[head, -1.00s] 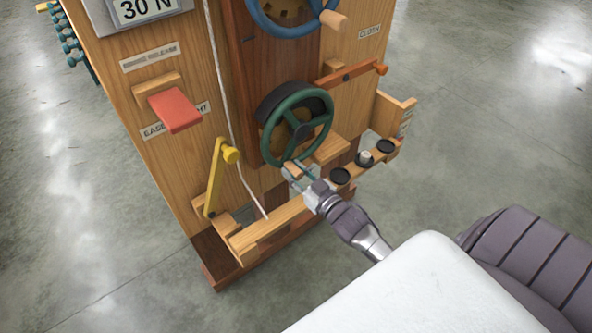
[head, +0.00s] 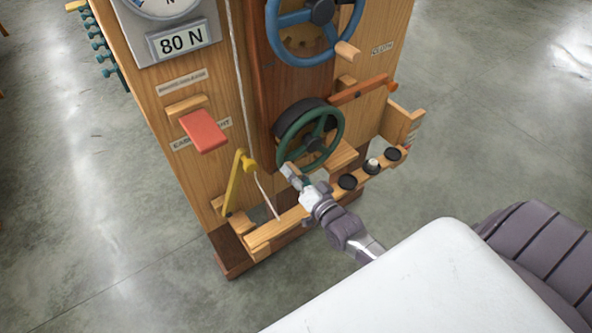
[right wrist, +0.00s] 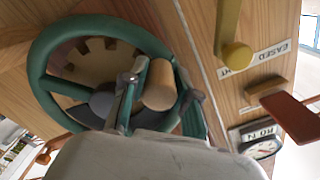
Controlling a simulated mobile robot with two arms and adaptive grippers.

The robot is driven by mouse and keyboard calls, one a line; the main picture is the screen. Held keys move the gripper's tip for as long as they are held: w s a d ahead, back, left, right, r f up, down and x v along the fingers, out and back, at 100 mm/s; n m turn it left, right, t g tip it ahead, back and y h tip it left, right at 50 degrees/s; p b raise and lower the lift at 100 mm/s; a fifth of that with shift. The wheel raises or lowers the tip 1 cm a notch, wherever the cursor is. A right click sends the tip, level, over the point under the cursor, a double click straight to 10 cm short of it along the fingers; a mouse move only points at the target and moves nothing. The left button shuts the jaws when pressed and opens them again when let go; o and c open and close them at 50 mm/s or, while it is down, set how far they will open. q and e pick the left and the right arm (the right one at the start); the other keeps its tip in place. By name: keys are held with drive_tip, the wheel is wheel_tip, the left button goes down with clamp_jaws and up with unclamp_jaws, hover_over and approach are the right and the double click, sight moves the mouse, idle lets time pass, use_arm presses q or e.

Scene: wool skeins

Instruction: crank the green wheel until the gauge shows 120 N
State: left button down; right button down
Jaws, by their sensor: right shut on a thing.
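The green wheel (head: 342,130) is mounted low on the front of the wooden stand. It also shows large in the right wrist view (right wrist: 42,75). My right gripper (head: 291,172) is at the wheel's lower left rim. In the right wrist view its fingers (right wrist: 160,88) are closed around the wheel's wooden handle (right wrist: 158,84). The gauge's number panel (head: 181,43) reads 80 N; the dial above it (head: 165,8) is cut off by the top edge. The panel also shows, tilted, in the right wrist view (right wrist: 262,133). My left gripper is out of view.
A blue wheel (head: 272,35) sits above the green one. An orange lever (head: 362,91) is to its right, a red paddle (head: 204,130) and a yellow lever (head: 233,185) to its left. A ledge with dark round pieces (head: 348,182) lies below right. A cord (head: 239,80) runs down the front.

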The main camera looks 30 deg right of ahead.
sight(285, 158)
drive_tip(key=shift+r+m+p, duration=0.9)
drive_tip(key=shift+r+m, duration=0.65)
drive_tip(key=shift+m, duration=0.05)
drive_tip(key=shift+w, duration=0.1)
drive_tip(key=c, duration=0.9)
unclamp_jaws()
drive_tip(key=shift+o, duration=0.2)
drive_tip(key=shift+s+f, duration=0.1)
drive_tip(key=shift+s, duration=0.3)
drive_tip(key=s, duration=1.1)
drive_tip(key=shift+s+d, duration=0.15)
drive_tip(key=shift+d, duration=0.3)
drive_tip(key=shift+c, duration=0.2)
